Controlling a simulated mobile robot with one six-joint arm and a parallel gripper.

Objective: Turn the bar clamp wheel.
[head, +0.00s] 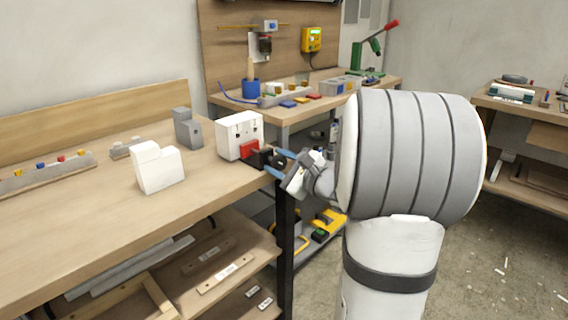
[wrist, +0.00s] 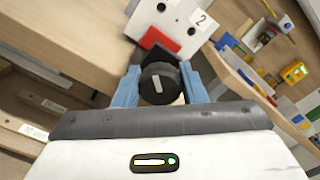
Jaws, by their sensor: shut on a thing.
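The bar clamp wheel is a round black knob with a light mark on its face, seen in the wrist view (wrist: 160,84) and small in the head view (head: 277,161). It sits on a dark mount beside a red block (head: 250,149) at the front of a white box (head: 239,135). The red block also shows in the wrist view (wrist: 158,41). My gripper (wrist: 160,88) has its two blue fingers on either side of the wheel, shut on it. In the head view my gripper (head: 284,163) reaches the wheel from the right, at the bench edge.
A white block (head: 158,167) and a grey block (head: 187,128) stand on the wooden bench (head: 110,215) to the left. A second bench with a blue cup (head: 250,89) and tools stands behind. A yellow tool (head: 328,222) lies on a low shelf. Floor is open at right.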

